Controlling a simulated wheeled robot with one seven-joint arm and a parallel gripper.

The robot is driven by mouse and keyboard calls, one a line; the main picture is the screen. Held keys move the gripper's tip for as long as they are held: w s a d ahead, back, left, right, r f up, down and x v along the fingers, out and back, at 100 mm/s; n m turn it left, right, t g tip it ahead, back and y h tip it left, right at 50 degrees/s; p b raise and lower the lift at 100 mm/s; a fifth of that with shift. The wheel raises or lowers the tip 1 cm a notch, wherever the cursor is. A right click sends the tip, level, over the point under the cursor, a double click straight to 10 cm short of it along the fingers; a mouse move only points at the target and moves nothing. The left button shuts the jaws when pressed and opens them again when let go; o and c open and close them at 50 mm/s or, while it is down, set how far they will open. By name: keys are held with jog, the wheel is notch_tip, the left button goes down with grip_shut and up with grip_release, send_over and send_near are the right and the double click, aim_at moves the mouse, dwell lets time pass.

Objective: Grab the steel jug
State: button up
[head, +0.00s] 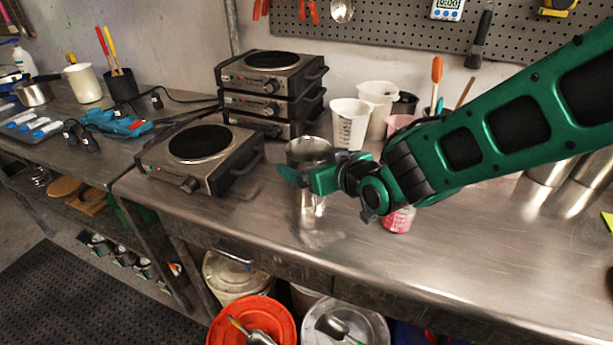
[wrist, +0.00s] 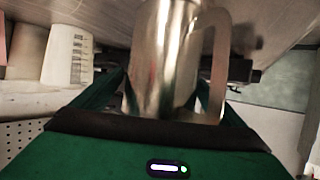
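The steel jug (head: 310,150) is a shiny open-topped cylinder on the steel bench, right of the single hot plate. My gripper (head: 303,178) is level with its body, and its green fingers cover part of the jug's middle. In the wrist view the jug (wrist: 163,60) fills the space between the two fingers (wrist: 165,85), with its handle on the right side. The fingers lie close along both sides of the jug. I cannot tell whether they press on it. The jug looks upright, and its base seems to be on the bench.
A hot plate (head: 200,147) stands left of the jug and a stack of hot plates (head: 270,75) behind it. White measuring beakers (head: 350,125) are behind the gripper. The bench front at right is clear.

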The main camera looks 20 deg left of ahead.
jog(key=c, duration=1.5)
jog(key=shift+r, duration=0.1)
jog(key=shift+r, duration=0.1)
jog(key=shift+r, duration=1.7)
jog(key=shift+s+a+r, duration=0.9)
jog(key=shift+s+r, duration=0.3)
jog(key=shift+s, duration=0.5)
jog(key=shift+s+a+r, duration=0.9)
jog(key=shift+s+r, duration=0.35)
jog(key=shift+s, duration=0.4)
jog(key=shift+s+a+r, duration=0.9)
jog(key=shift+s+r, duration=0.3)
jog(key=shift+s, duration=0.5)
